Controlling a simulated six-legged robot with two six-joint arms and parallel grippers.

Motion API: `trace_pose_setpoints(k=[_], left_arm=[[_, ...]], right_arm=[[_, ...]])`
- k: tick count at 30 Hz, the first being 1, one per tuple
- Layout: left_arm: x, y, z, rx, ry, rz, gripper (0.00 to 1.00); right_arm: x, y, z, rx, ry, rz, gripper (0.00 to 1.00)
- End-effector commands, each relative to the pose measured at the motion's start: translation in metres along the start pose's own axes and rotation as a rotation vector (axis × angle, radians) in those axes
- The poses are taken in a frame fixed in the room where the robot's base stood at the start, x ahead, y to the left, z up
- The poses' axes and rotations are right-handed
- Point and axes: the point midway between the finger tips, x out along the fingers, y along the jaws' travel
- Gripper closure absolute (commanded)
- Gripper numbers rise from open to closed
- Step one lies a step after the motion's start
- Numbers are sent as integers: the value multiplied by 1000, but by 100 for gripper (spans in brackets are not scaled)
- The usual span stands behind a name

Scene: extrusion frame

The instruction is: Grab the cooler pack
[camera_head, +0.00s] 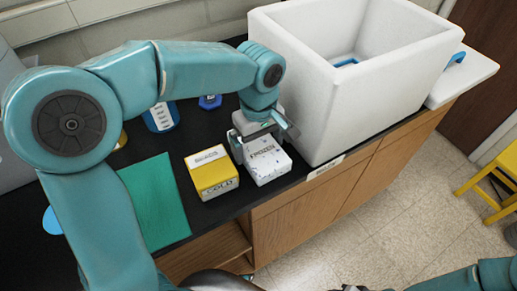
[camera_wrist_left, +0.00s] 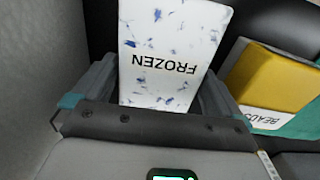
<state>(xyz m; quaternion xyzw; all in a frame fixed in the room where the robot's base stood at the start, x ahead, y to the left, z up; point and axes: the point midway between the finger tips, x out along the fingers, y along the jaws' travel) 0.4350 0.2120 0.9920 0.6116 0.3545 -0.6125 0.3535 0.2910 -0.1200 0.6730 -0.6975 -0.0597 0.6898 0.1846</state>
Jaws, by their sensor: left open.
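A white pack marked FROZEN (camera_head: 266,160), speckled with blue, lies on the black counter near its front edge. It also shows upside down in the left wrist view (camera_wrist_left: 168,50). My left gripper (camera_head: 256,135) is open at the pack's back end, low over the counter. In the left wrist view the gripper's fingers (camera_wrist_left: 158,88) stand one on each side of the pack, and I cannot tell if they touch it. A yellow and white pack marked COLD and BEADS (camera_head: 211,173) lies just left of it; it also shows in the left wrist view (camera_wrist_left: 272,78).
A large white foam box (camera_head: 345,100) stands open right of the packs, with something blue inside; its lid (camera_head: 465,78) lies beside it. A green mat (camera_head: 155,203) lies to the left. Blue-labelled containers (camera_head: 161,116) stand behind. A yellow stool (camera_head: 490,175) is on the floor.

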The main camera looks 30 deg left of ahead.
Motion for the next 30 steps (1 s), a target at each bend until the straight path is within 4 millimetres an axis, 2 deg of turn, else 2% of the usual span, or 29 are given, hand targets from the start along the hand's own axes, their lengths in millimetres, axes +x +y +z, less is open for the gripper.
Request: trace_pose_setpoints(k=[4, 5, 9, 10, 17, 22, 26, 30], left_arm=[[0, 0, 0, 0, 0, 1, 0], [0, 0, 0, 0, 0, 1, 3], [-1, 0, 0, 0, 0, 1, 49], [-1, 0, 0, 0, 0, 1, 55], [-2, 0, 0, 0, 1, 2, 55], [-12, 1, -1, -1, 2, 4, 55], [-33, 1, 0, 0, 3, 7, 55], [-72, 1, 0, 0, 3, 9, 55]], right_arm=[[0, 0, 0, 0, 0, 0, 57], [0, 0, 0, 0, 0, 0, 57], [0, 0, 0, 0, 0, 0, 57], [0, 0, 0, 0, 0, 0, 57], [0, 0, 0, 0, 0, 0, 57], [-1, 0, 0, 0, 0, 0, 57], [-3, -1, 0, 0, 0, 0, 57], [-8, -3, 0, 0, 0, 0, 57]])
